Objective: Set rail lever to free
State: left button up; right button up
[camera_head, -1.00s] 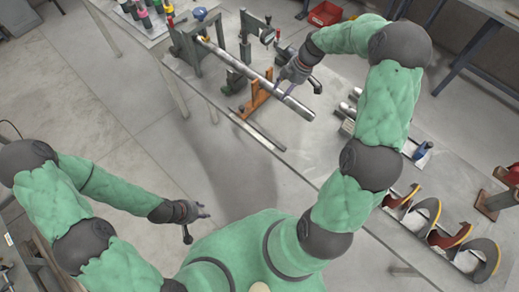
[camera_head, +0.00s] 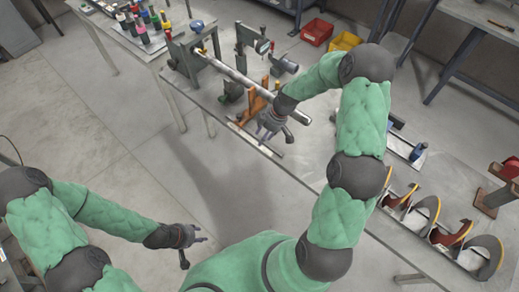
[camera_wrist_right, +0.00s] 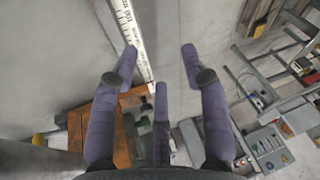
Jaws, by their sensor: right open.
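The positioner stands on the table with a long metal rod (camera_head: 233,72) held across its green-grey supports (camera_head: 187,62). An orange bracket (camera_head: 256,101) sits under the rod; it also shows at the lower left of the right wrist view (camera_wrist_right: 104,125). I cannot make out for certain which part is the rail lever. My right gripper (camera_head: 266,131) is by the near end of the rod, beside the orange bracket, above the table's front edge. In the right wrist view its purple fingers (camera_wrist_right: 160,58) are spread and empty. My left gripper (camera_head: 197,238) hangs over the floor, away from the table.
A scale strip (camera_wrist_right: 125,22) runs along the table edge, close to my right gripper's left finger. Grinder-like curved guards (camera_head: 437,215) and a blue-handled tool (camera_head: 416,152) are on the table to the right. Coloured bottles (camera_head: 140,22) stand on another table at upper left.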

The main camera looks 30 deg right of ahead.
jog(key=shift+m, duration=0.7)
jog(key=shift+s+a+f+b, duration=0.25)
jog(key=shift+a+f, duration=0.2)
jog(key=shift+f, duration=0.25)
jog(key=shift+s+a+f+b, duration=0.1)
jog(key=shift+s+a+f, duration=0.2)
jog(key=shift+a+f, duration=0.25)
jog(key=shift+s+a+f+b, duration=0.2)
jog(key=shift+s+a+f, duration=0.15)
jog(key=shift+f, duration=0.45)
